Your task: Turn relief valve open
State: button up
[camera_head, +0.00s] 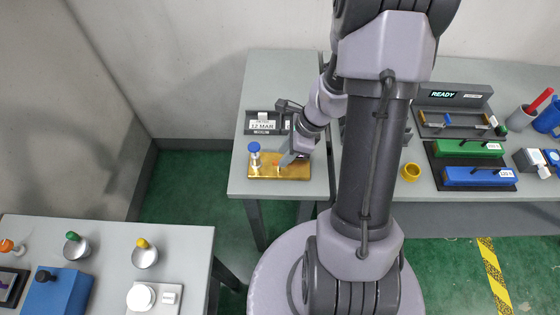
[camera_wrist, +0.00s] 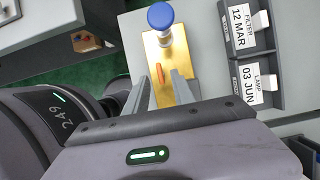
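A brass plate (camera_head: 262,172) lies on the grey table left of my arm, and carries an upright white post with a blue knob (camera_head: 253,148) and a small orange handle (camera_head: 277,165). I take this brass fitting to be the relief valve. In the wrist view the blue knob (camera_wrist: 160,16) is at the top and the orange handle (camera_wrist: 160,73) stands on the brass surface (camera_wrist: 181,60). My gripper (camera_wrist: 163,82) is open, its two grey fingers apart, pointing at the orange handle. The handle appears between the fingertips; contact cannot be told.
A dark holder with date cards (camera_wrist: 242,50) stands beside the brass plate, close to my gripper. A right-hand bench holds a green block (camera_head: 468,148), a blue block (camera_head: 478,176) and a yellow ring (camera_head: 411,172). A front-left table (camera_head: 190,240) holds several knobs.

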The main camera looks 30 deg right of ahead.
jog(key=shift+b+x, duration=0.4)
jog(key=shift+x, duration=1.15)
grip_shut()
